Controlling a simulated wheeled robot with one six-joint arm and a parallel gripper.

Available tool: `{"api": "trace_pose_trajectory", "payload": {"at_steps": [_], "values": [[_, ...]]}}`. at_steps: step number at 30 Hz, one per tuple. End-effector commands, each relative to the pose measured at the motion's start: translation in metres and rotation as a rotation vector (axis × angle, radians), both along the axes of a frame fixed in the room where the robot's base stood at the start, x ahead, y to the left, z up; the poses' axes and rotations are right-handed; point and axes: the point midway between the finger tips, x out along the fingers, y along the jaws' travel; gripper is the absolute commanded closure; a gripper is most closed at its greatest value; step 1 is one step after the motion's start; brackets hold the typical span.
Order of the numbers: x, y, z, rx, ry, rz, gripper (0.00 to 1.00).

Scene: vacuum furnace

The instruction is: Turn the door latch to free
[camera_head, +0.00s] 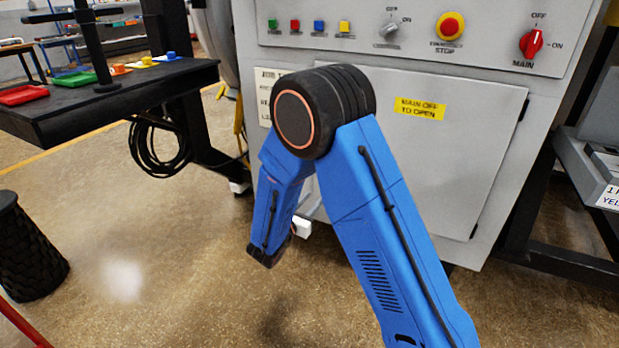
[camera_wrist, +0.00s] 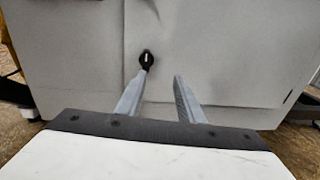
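The door latch (camera_wrist: 146,60) is a small black knob with a pale mark standing roughly upright. It sits on the grey cabinet front in the wrist view, close to a vertical seam. My gripper (camera_wrist: 162,77) is open in the wrist view, its two grey fingers apart with nothing between them. The left fingertip appears just below the latch; I cannot tell whether it touches. In the head view the latch is hidden behind my blue arm. The grey cabinet door (camera_head: 455,150) is shut and carries a yellow "MAIN OFF TO OPEN" label (camera_head: 419,108).
The control panel above the door has a red main switch (camera_head: 531,43), an emergency stop (camera_head: 449,26), a grey selector knob (camera_head: 389,30) and coloured buttons. A black table (camera_head: 120,95) with coloured trays stands at left. A black bin (camera_head: 28,255) stands lower left. Open floor lies between.

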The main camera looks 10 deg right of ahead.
Motion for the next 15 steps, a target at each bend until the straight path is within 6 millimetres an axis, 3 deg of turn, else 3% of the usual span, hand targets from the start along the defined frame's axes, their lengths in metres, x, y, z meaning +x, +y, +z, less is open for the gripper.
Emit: {"api": "trace_pose_trajectory", "payload": {"at_steps": [6, 15], "values": [[0.008, 0.015, -0.011, -0.035, 0.007, 0.048, 0.66], [0.039, -0.009, -0.01, -0.033, 0.006, 0.043, 0.66]]}}
